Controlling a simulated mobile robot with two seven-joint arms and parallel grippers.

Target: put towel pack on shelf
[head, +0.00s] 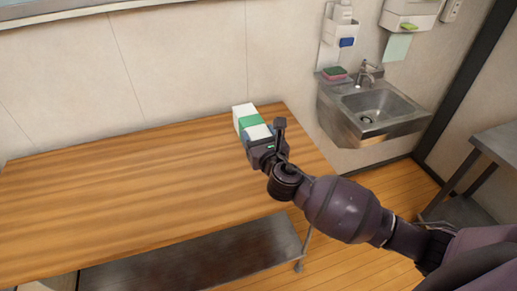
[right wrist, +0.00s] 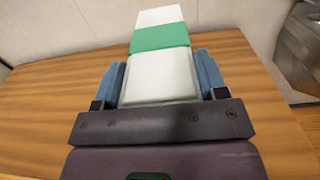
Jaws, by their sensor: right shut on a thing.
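The towel pack (head: 248,120) is a white block with a green band, near the back right of the wooden table in the head view. It also shows in the right wrist view (right wrist: 161,38), between the blue finger pads. My right gripper (head: 261,138) is shut on its near end. The pack's far end points away from the gripper. I cannot tell whether the pack touches the table top. A grey metal shelf (head: 200,258) shows low under the table's front edge. My left gripper is not in view.
The wooden table top (head: 110,190) is bare to the left. A grey table (head: 497,145) stands at the far right.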

